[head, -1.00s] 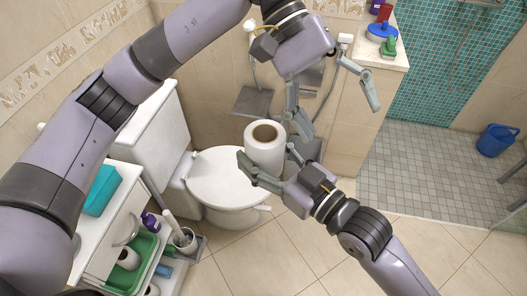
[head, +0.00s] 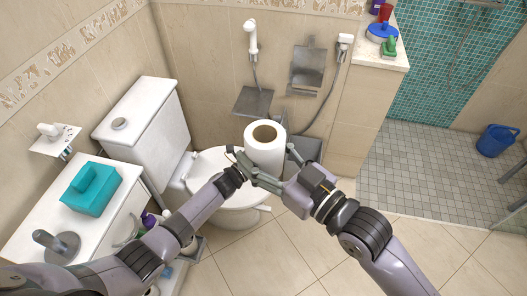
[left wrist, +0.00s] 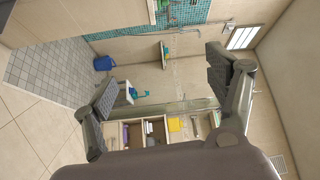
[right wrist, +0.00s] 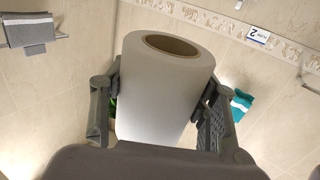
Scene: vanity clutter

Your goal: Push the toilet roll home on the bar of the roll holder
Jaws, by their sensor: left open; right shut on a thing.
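The white toilet roll (head: 264,155) stands upright in the head view, its brown core facing up. My right gripper (head: 266,168) is shut on its lower part. The right wrist view shows the roll (right wrist: 160,95) between both fingers. The metal roll holder (head: 308,66) is on the back wall, with a bar along its lower edge, apart from the roll and bare. My left arm reaches across from the lower left to near the roll; its gripper is hard to make out there. In the left wrist view my left gripper (left wrist: 163,80) is open and empty.
The toilet (head: 140,115) stands behind and left of the roll. A grey wall shelf (head: 253,101), hand showers with hoses and a half wall (head: 360,125) are nearby. A white cabinet (head: 110,215) carries a teal box. Open tiled floor lies at the right.

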